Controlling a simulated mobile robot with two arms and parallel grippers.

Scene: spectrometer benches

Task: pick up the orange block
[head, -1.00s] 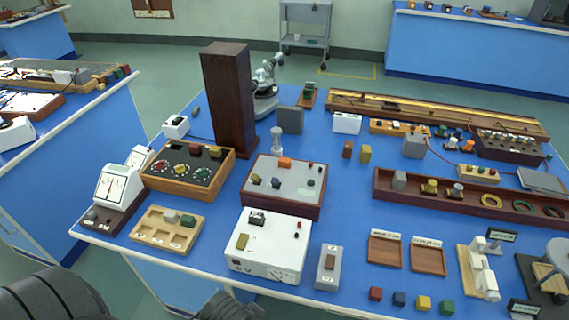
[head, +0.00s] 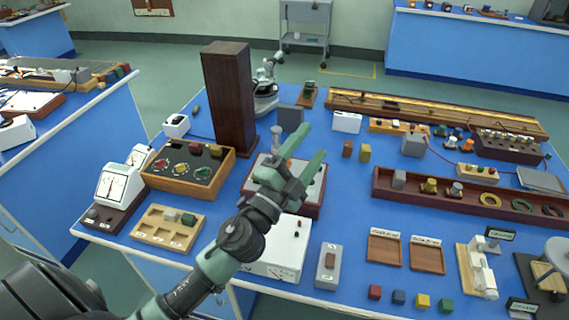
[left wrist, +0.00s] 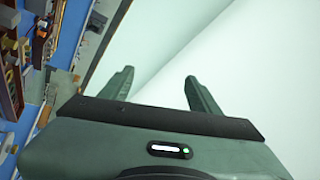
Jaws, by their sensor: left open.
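The orange block (head: 289,163) sits on the grey top of a dark-red-sided box (head: 312,209) near the middle of the bench; only a sliver of it shows behind my left gripper. My left gripper (head: 315,142) is open and empty, its two fingers pointing up and to the right in the head view, crossing in front of the box. It seems to be raised above the bench, apart from the block. In the left wrist view the open fingers (left wrist: 160,88) have only pale wall between them. My right gripper is not in view.
A tall dark wooden column (head: 229,98) stands behind and left of the box. A wooden box with dials (head: 188,172) is to the left, a white instrument (head: 286,258) in front. Several small blocks and trays lie to the right. Clear blue bench shows right of the box.

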